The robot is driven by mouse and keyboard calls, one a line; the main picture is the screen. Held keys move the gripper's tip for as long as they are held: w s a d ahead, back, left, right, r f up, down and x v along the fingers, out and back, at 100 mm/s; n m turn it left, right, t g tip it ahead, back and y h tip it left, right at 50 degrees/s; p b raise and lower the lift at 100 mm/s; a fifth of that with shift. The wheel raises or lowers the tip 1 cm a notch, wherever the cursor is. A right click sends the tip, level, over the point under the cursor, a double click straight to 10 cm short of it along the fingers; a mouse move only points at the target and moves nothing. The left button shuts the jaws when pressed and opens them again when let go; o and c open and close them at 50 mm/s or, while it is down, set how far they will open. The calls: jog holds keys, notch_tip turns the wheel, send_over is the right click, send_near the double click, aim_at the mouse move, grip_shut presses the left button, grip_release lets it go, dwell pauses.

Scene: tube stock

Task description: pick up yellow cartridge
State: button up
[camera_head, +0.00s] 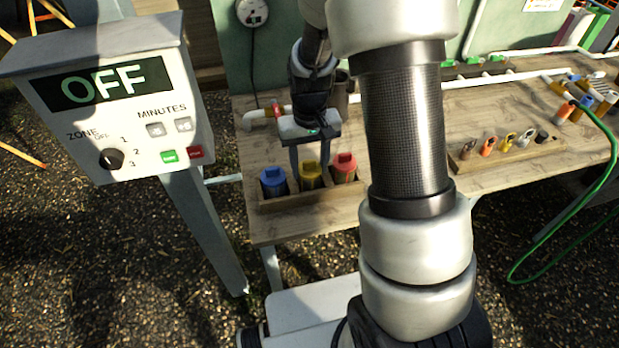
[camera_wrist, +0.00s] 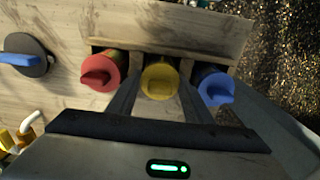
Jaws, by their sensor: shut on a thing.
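The yellow cartridge (camera_head: 311,174) stands in the middle slot of a wooden holder (camera_head: 315,198) on the bench, between a blue cartridge (camera_head: 273,180) and a red cartridge (camera_head: 344,166). My gripper (camera_head: 309,165) reaches down from above with its fingers at the yellow cartridge. In the wrist view the yellow cartridge (camera_wrist: 160,80) lies between my two finger tips (camera_wrist: 160,92), which are shut on it. The red cartridge (camera_wrist: 100,72) and the blue cartridge (camera_wrist: 214,87) sit close on either side. The yellow cartridge still sits in its slot; its lower part is hidden.
A grey control box (camera_head: 118,105) reading OFF stands at the left. White pipes (camera_head: 480,81) run along the back of the bench. A small rack of coloured pieces (camera_head: 508,150) stands at the right. A blue-handled round thing (camera_wrist: 25,60) is at the wrist view's left.

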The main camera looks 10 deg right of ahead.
notch_tip(320, 180, up, 10)
dwell(0.6)
notch_tip(320, 180, up, 5)
jog(key=p, duration=0.4)
dwell(0.7)
